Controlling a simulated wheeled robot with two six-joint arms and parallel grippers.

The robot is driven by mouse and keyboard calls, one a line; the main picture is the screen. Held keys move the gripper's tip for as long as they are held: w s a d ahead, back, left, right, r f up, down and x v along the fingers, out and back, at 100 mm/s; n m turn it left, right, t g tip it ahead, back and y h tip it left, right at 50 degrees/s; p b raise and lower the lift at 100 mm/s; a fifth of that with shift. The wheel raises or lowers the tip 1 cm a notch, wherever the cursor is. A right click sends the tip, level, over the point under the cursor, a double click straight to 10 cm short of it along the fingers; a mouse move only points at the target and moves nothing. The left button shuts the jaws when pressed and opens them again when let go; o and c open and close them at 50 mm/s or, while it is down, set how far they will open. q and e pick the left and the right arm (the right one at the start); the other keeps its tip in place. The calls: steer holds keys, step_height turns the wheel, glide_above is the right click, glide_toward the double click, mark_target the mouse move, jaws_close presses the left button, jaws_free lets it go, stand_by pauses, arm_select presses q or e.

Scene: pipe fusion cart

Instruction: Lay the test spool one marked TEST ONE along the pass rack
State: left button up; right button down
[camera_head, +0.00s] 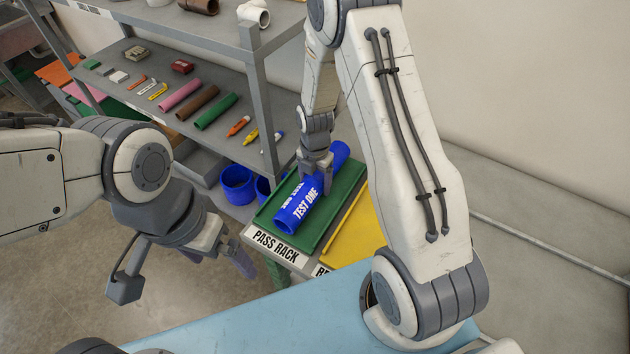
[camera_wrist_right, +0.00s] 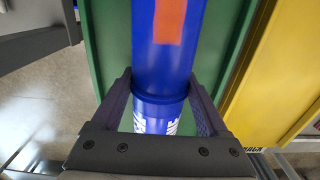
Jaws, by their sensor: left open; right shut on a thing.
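The blue test spool (camera_head: 303,207), with TEST ONE lettered in white, is over the green pass rack (camera_head: 336,231). It lies roughly along the rack's length, a little askew in the head view. I cannot tell whether it touches the rack floor. My right gripper (camera_head: 316,168) is shut on the spool, its fingers on either side. In the right wrist view the spool (camera_wrist_right: 168,70) runs between the fingers of the gripper (camera_wrist_right: 166,105), with an orange patch on it and the green rack (camera_wrist_right: 108,45) below. My left gripper (camera_head: 225,262) is open and empty, left of the rack.
A yellow tray (camera_head: 352,237) stands right of the pass rack. A grey shelf (camera_head: 150,75) at left holds several coloured pipes, markers and small parts. Blue pipe pieces (camera_head: 237,184) sit on its lower level. A light blue surface (camera_head: 260,322) is in front.

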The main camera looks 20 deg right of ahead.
jaws_free()
step_height(320, 180, up, 10)
steer(key=shift+r+b, duration=0.25)
steer(key=shift+b, duration=0.65)
steer(key=shift+f, duration=0.1)
step_height(320, 180, down, 10)
steer(key=shift+f+p, duration=0.1)
steer(key=shift+p, duration=0.85)
steer(key=shift+r, duration=0.2)
